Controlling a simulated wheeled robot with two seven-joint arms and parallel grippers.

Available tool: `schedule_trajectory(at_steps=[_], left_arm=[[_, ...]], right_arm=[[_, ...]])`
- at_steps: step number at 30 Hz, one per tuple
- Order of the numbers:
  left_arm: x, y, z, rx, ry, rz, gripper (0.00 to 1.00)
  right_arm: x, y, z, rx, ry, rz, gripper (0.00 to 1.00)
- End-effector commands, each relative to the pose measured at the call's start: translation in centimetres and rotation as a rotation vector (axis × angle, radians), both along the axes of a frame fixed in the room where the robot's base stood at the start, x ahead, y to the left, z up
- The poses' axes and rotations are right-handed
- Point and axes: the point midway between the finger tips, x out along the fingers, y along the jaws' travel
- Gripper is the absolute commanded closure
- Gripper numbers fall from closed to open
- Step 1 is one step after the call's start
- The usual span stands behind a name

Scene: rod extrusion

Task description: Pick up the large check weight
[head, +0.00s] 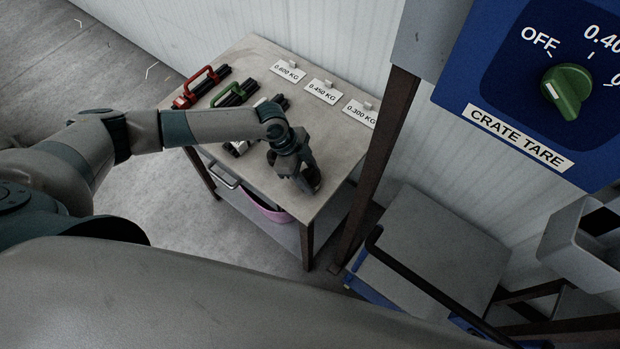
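A weight with a red handle (198,88) and dark rods lies at the far left of the small table (330,150). A weight with a green handle (228,97) lies to its right. A third, dark weight (283,102) is mostly hidden behind my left forearm; a pale part of it (237,149) shows below the arm. My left gripper (307,184) points down over the near right part of the table, apart from the weights. Its fingers are dark and small, so I cannot tell whether they are open. My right gripper is not in view.
Cards reading 0.600 KG (287,71), 0.450 KG (323,91) and 0.300 KG (360,113) stand along the back edge. A pink bin (262,208) sits on the lower shelf. A brown post (376,165) and a blue CRATE TARE panel (480,75) stand to the right.

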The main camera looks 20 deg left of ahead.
Motion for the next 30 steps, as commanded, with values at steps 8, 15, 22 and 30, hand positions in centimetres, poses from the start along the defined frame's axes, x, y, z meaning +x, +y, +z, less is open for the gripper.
schedule_trajectory(at_steps=[8,15,22,30], left_arm=[[0.1,-0.1,0.2,-0.003,-0.002,0.0,1.0],[0.2,-0.1,0.4,-0.003,-0.003,0.0,1.0],[0.2,-0.1,1.5,-0.004,-0.005,0.0,1.0],[-0.3,-0.5,4.4,-0.005,-0.004,-0.004,1.0]], right_arm=[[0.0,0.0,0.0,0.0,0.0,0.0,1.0],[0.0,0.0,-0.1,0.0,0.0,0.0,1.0],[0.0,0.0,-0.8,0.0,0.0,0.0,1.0],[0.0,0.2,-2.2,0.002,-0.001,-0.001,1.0]])
